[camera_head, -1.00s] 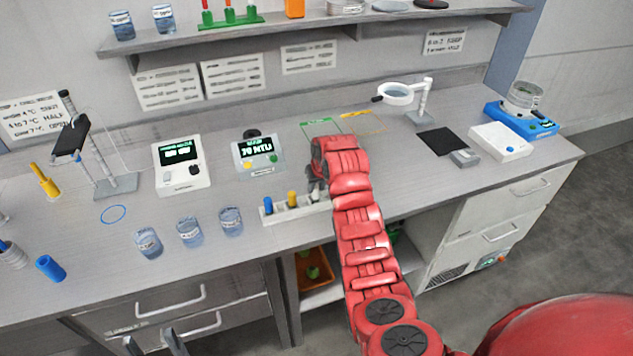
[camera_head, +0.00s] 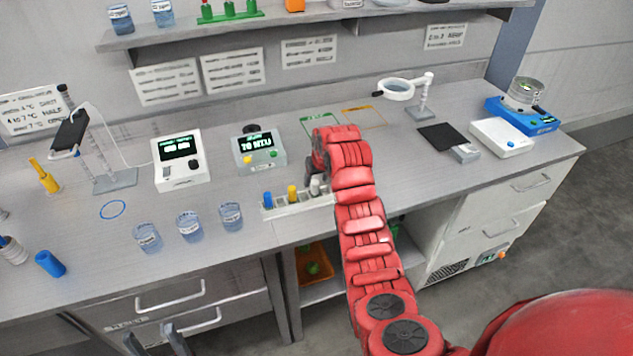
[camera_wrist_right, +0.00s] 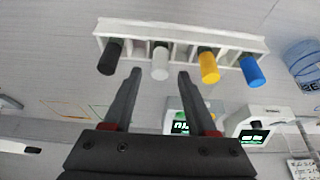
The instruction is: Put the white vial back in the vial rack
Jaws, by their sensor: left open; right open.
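The white vial rack (camera_head: 272,212) stands near the bench's front edge. In the right wrist view the rack (camera_wrist_right: 225,40) holds black, white, yellow and blue vials in a row. The white vial (camera_wrist_right: 160,62) sits in a slot between the black (camera_wrist_right: 110,57) and yellow (camera_wrist_right: 208,66) ones. It also shows at the rack's right part in the head view (camera_head: 315,186). My right gripper (camera_wrist_right: 158,76) is open and empty, its fingertips just behind the white vial and apart from it. My left gripper (camera_head: 157,342) is open and empty at the bottom, in front of the drawers.
Beakers (camera_head: 189,226) stand left of the rack. A turbidity meter (camera_head: 258,152) and another meter (camera_head: 180,161) stand behind it. A blue cylinder (camera_head: 50,263) lies at the left. Green and orange outlines (camera_head: 363,117) mark clear bench behind my right arm.

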